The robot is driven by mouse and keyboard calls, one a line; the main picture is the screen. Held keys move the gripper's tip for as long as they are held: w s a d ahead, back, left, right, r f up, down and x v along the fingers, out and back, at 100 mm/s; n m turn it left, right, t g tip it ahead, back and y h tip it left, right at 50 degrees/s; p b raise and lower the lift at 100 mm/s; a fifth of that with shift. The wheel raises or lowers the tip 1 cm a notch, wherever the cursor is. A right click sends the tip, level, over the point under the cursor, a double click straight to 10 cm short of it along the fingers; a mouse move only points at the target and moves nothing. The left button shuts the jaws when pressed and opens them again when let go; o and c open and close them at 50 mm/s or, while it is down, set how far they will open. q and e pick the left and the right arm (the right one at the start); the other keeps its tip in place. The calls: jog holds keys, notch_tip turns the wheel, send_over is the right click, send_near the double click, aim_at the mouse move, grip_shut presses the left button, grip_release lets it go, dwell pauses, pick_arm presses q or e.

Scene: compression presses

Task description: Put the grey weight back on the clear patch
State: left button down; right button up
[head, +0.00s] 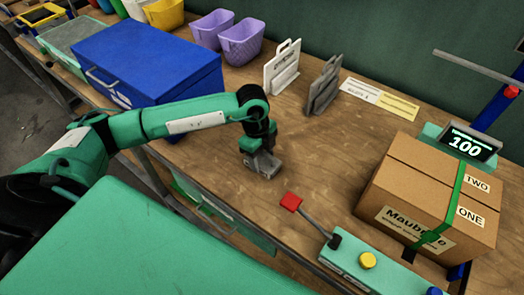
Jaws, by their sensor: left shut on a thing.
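My left gripper (262,160) reaches in from the left, points down and is low over the wooden bench top (310,155). It is shut on a grey thing at its tips, which I take to be the grey weight (264,168). The gripper partly covers it, and I cannot tell whether it touches the wood. No marked patch shows; the wood around the gripper is bare. My right gripper is not in view.
A red-tipped lever (291,202) on a green control box (370,265) is just right of the gripper. A strapped carton (415,190) stands at right by a display reading 100 (466,146). A blue case (145,60) and grey plate holder (323,90) stand behind.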

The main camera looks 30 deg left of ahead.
pick_arm(q)
jog(key=c, duration=0.9)
grip_release()
jog(key=shift+f, duration=0.1)
jog(key=o, duration=0.3)
jog(key=shift+o, duration=0.4)
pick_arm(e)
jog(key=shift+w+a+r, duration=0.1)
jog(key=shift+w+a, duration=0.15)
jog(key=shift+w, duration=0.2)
pick_arm(q)
jog(key=shift+r, duration=0.45)
jog(key=r, duration=0.3)
jog(key=a+r+b, duration=0.1)
jog(key=r, duration=0.6)
jog(key=shift+w+a+r+b, duration=0.15)
jog(key=shift+a+r+b, duration=0.05)
jog(key=shift+a+b, duration=0.15)
jog(key=shift+r, duration=0.45)
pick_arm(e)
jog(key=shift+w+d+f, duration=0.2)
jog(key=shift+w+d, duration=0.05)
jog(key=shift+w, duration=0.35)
